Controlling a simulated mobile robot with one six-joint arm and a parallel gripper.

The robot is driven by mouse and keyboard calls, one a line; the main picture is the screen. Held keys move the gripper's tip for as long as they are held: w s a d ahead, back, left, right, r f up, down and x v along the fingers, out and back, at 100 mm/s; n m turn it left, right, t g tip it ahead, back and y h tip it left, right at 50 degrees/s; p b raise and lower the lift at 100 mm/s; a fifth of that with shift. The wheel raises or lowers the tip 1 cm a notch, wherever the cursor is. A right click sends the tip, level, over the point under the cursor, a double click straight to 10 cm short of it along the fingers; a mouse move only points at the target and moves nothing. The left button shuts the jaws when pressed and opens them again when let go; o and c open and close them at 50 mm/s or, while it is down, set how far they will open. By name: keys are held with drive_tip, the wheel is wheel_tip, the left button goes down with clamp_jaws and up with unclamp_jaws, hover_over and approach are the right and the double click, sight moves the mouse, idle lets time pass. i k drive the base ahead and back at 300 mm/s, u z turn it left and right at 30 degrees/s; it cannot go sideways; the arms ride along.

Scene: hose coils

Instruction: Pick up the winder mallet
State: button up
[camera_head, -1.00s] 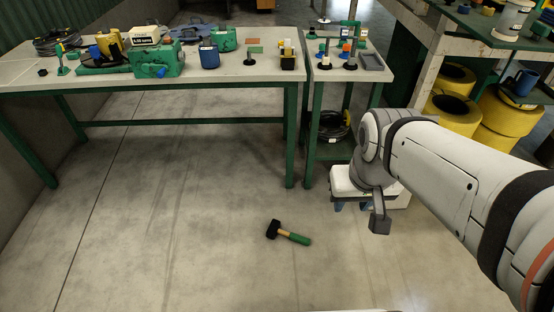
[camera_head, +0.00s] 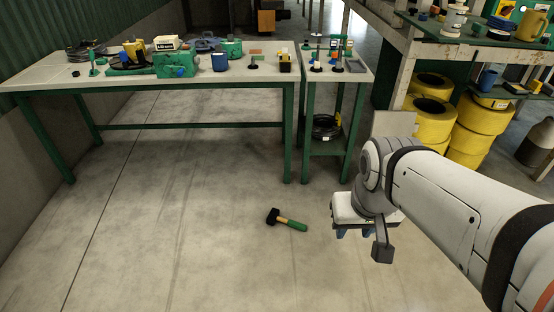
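The winder mallet (camera_head: 287,220) lies on its side on the bare concrete floor, in the lower middle of the head view. Its black head is to the left, with a short yellow neck and a green grip pointing right. My gripper (camera_head: 356,233) is right of the mallet in the picture, at the end of my white arm. It is a white block with two blue-grey fingertips spread apart and nothing between them. It is apart from the mallet. My wrist hides part of the gripper.
A long green-legged workbench (camera_head: 230,90) with tools and boxes stands behind the mallet. A small side table (camera_head: 330,152) holds a black hose coil on its lower shelf. Yellow coils (camera_head: 432,120) sit under a rack at right. The floor around the mallet is clear.

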sight(272, 216)
drive_tip(key=z, duration=0.15)
drive_tip(key=i, duration=1.35)
drive_tip(key=u, duration=0.55)
drive_tip(key=i, duration=0.75)
drive_tip(key=u, duration=0.5)
drive_tip(key=k, duration=0.85)
drive_tip(key=u, duration=0.2)
drive_tip(key=i, duration=0.85)
drive_tip(key=z, duration=0.05)
